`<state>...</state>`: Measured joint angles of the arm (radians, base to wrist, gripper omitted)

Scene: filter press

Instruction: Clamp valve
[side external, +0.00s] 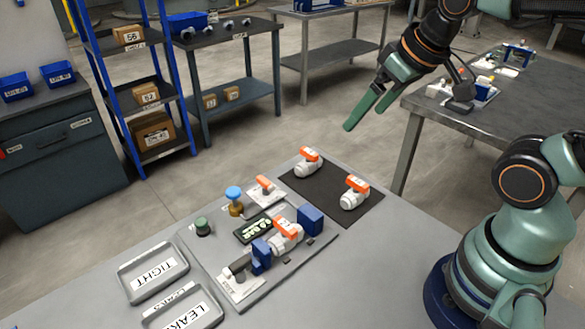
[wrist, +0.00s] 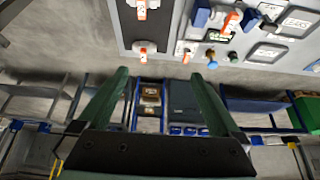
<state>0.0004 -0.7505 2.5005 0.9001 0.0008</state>
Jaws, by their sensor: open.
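A white valve with an orange handle (side external: 286,238) sits on the bench fixture between two blue clamp blocks, the right one (side external: 311,219) and the left one (side external: 262,256). I cannot tell whether both blocks touch it. A dark rod (side external: 237,266) is at the left block's outer side. Two more orange-handled white valves, a far one (side external: 307,164) and a near one (side external: 353,195), stand on a black mat (side external: 325,190). My gripper (side external: 364,117) is open and empty, raised well above and behind the mat. Its spread fingers show in the wrist view (wrist: 158,92).
The fixture plate also holds a lit display (side external: 253,228), a blue-knobbed brass fitting (side external: 235,203), a green button (side external: 203,227) and a small orange-handled valve (side external: 265,190). Trays labelled TIGHT (side external: 130,291) and LEAKS (side external: 216,312) lie at left. Another table (side external: 530,110) stands behind at right.

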